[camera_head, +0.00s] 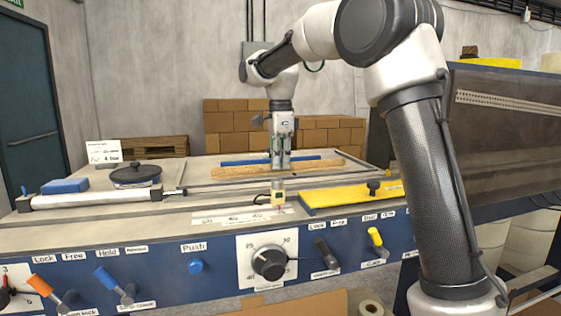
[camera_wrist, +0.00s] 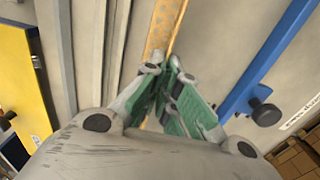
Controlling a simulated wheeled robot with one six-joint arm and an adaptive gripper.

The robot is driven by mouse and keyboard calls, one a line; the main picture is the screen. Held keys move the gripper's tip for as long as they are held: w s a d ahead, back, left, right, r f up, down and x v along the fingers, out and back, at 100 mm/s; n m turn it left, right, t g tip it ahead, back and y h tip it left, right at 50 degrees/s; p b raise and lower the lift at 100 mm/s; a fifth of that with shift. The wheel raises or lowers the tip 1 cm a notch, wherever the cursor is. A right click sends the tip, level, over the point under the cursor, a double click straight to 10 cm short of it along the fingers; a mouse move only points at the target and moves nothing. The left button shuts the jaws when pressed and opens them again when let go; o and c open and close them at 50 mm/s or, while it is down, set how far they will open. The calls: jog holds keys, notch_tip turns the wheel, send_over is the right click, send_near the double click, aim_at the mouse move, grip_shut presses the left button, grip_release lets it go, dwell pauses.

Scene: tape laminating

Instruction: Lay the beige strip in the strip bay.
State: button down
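The beige strip (camera_head: 235,171) is long, thin and speckled, and lies along the back of the grey bench top at a slight slant. It also shows at the top of the wrist view (camera_wrist: 163,30). My gripper (camera_head: 281,166) points straight down at the strip's middle. In the wrist view, its green-padded fingers (camera_wrist: 164,68) are nearly together, with the strip's thin edge between the tips. I cannot tell whether the strip is lifted off the bench. No marking that I can read shows which part of the bench is the strip bay.
A blue bar (camera_head: 243,161) lies behind the strip, and a yellow plate (camera_head: 340,197) with a black knob sits in front.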

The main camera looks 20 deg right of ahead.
jog(key=shift+f, duration=0.6)
dwell(1.0)
jog(key=c, duration=1.6)
grip_release()
jog(key=shift+o, duration=0.2)
jog(key=shift+r, duration=3)
